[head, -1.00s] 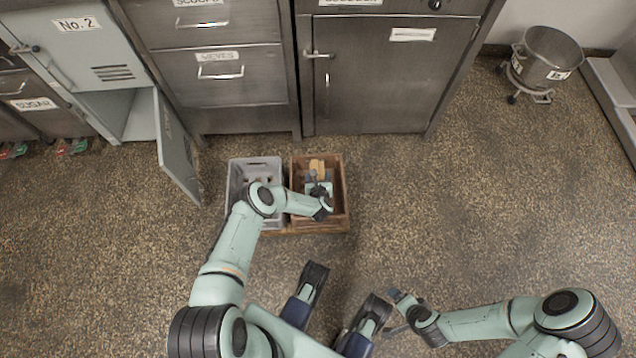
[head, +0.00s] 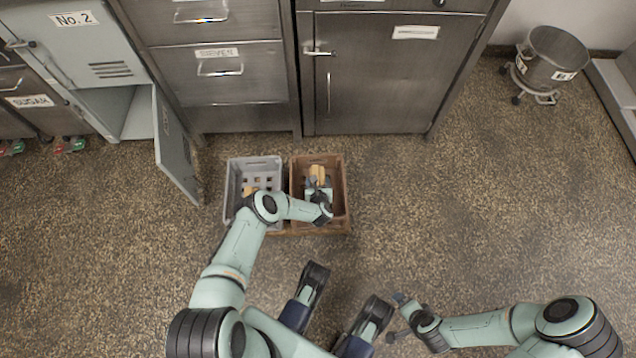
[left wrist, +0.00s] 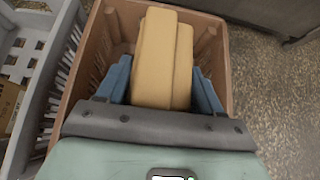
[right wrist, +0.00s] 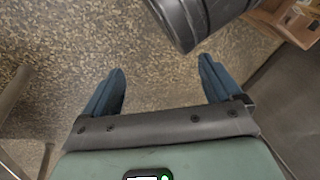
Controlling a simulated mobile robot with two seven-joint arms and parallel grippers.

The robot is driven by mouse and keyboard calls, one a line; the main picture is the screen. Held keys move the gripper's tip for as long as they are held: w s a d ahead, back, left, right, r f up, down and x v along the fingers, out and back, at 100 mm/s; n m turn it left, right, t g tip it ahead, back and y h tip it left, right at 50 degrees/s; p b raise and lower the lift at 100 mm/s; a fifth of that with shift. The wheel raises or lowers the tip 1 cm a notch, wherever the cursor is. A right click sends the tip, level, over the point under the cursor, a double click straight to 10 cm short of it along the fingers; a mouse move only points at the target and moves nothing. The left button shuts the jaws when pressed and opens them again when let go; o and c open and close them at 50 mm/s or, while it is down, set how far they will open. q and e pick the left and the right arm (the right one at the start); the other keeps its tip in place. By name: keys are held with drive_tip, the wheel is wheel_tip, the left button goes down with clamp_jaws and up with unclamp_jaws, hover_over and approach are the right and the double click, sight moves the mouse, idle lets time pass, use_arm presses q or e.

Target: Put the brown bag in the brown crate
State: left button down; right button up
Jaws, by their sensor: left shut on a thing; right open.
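The brown bag (left wrist: 155,60), a tan block-like shape, is between the blue fingers of my left gripper (left wrist: 162,85) in the left wrist view. The gripper is shut on it. Bag and fingers are within the outline of the brown crate (left wrist: 85,80); I cannot tell whether the bag touches the crate floor. In the head view the bag (head: 317,172) shows at the far side of my left gripper (head: 319,188), over the brown crate (head: 343,200). My right gripper (head: 394,318) is open and empty above the floor, also in the right wrist view (right wrist: 160,88).
A grey crate (head: 232,185) stands against the left side of the brown crate, with a tan item (head: 248,190) in it. An open locker door (head: 175,150) is to its left. Metal cabinets (head: 385,80) stand behind. The floor to the right is clear up to a wheeled pot (head: 552,58).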

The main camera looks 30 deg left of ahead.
use_arm(q)
drive_tip(key=shift+f+b, duration=0.3)
use_arm(e)
drive_tip(key=shift+s+d+f, duration=0.1)
drive_tip(key=shift+s+f, duration=0.45)
drive_tip(key=shift+s, duration=0.1)
use_arm(q)
drive_tip(key=shift+c, duration=0.8)
unclamp_jaws()
